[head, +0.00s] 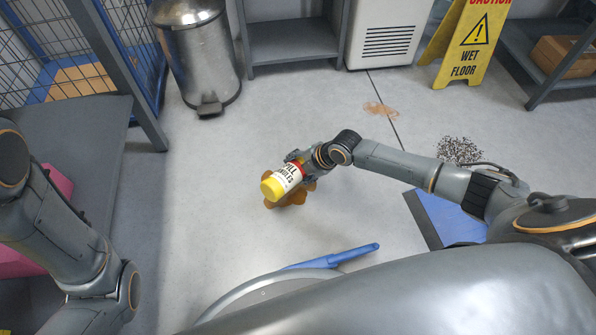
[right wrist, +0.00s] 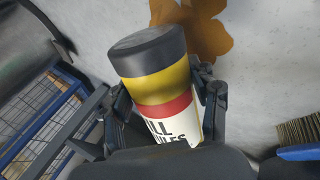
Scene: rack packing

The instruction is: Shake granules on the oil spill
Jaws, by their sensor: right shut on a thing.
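My right gripper (head: 296,160) is shut on a spill granules shaker (head: 285,179), a white canister with a red band and a yellow end. The canister is tilted, its yellow end toward the lower left, above the oil spill (head: 299,194), a brown patch on the floor partly hidden by it. In the right wrist view the canister (right wrist: 165,95) sits between the fingers, its dark end pointing up, with the brown spill (right wrist: 195,25) behind it. No granules show on the visible part of this spill. My left arm comes in at the left; its gripper is out of view.
A speckled heap of granules (head: 459,150) and a faint brown patch (head: 380,109) lie on the floor. A wet floor sign (head: 470,42), a steel bin (head: 198,55) and shelving (head: 292,42) stand behind. A blue-handled tool (head: 335,256) lies in front.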

